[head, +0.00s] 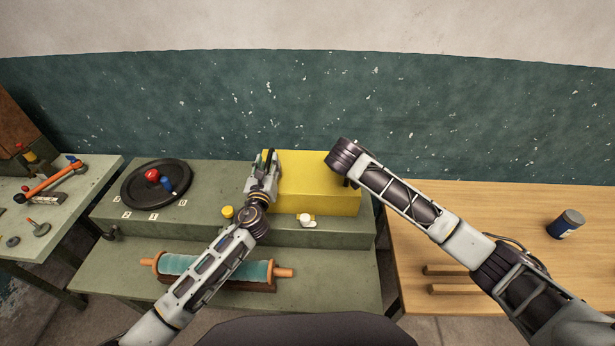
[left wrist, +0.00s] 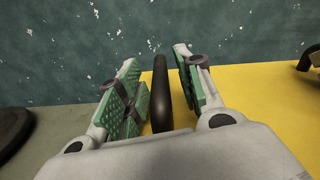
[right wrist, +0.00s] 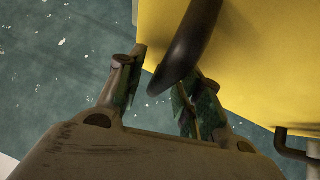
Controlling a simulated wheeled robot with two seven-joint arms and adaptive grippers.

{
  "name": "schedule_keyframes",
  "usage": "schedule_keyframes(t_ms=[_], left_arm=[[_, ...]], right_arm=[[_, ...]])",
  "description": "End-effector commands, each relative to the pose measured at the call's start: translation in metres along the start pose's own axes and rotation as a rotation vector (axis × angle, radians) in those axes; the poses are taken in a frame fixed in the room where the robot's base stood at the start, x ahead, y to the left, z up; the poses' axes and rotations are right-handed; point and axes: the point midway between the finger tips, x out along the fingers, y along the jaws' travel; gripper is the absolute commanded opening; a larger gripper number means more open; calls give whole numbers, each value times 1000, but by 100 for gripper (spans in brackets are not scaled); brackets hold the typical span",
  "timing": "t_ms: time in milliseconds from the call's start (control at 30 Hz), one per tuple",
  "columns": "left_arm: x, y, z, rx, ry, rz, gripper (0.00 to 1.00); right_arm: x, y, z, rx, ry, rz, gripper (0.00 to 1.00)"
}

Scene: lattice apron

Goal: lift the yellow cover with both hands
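The yellow cover (head: 315,198) is a box shape on the raised green step of the bench. It also shows in the left wrist view (left wrist: 262,100) and the right wrist view (right wrist: 265,60). My left gripper (head: 266,160) is at the cover's left end. In the left wrist view its green-padded fingers stand open on either side of a black handle (left wrist: 160,95), with gaps showing. My right gripper (right wrist: 158,95) is at the cover's right end, its fingers open with a black handle (right wrist: 188,45) between them. In the head view my right wrist hides its fingers.
A black round tray (head: 128,190) with a red knob and a blue piece lies left of the cover. A yellow knob (head: 227,211) and a white knob (head: 306,219) sit in front. A teal roller (head: 185,266) lies lower. A wooden table (head: 500,215) with a dark jar (head: 566,224) stands right.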

Motion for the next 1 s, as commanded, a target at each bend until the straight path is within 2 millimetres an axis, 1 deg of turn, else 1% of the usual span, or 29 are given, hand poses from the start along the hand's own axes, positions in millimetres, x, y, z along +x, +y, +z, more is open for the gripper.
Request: schedule_keyframes(t_ms=[33,233,1000], left_arm=[[0,0,0,0,0,0,25],[0,0,0,0,0,0,0],[0,-1,4,0,-5,-1,0]], right_arm=[[0,0,0,0,0,0,25],[0,0,0,0,0,0,0],[-1,0,-2,1,4,0,0]])
